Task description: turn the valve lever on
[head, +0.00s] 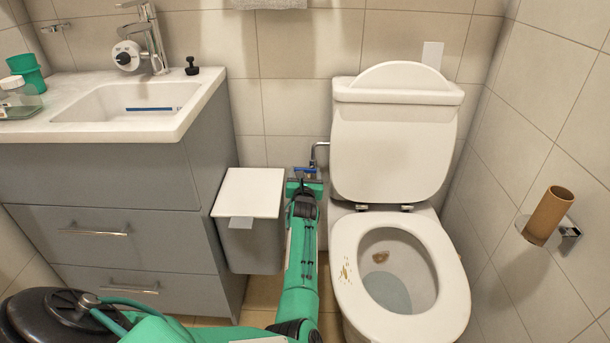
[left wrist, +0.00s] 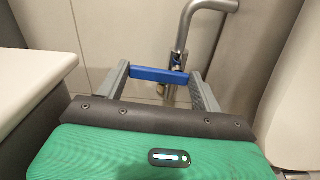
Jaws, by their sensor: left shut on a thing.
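The blue valve lever (head: 305,170) is on the wall pipe between the bin and the toilet. In the left wrist view the lever (left wrist: 158,75) lies crosswise between the two fingers of my left gripper (left wrist: 160,82). Its ends meet or nearly meet the two fingers. In the head view my left gripper (head: 303,183) is at the valve, with my green arm reaching up from below. The metal valve pipe (head: 320,152) bends beside the lever, and the valve body (left wrist: 173,65) shows just behind it. My right gripper is not in view.
A grey bin with a white lid (head: 250,192) stands close on the left of my arm. The toilet (head: 393,150) with its seat (head: 455,285) is close on the right. A sink cabinet (head: 100,180) is further left, and a paper roll holder (head: 570,232) is on the right wall.

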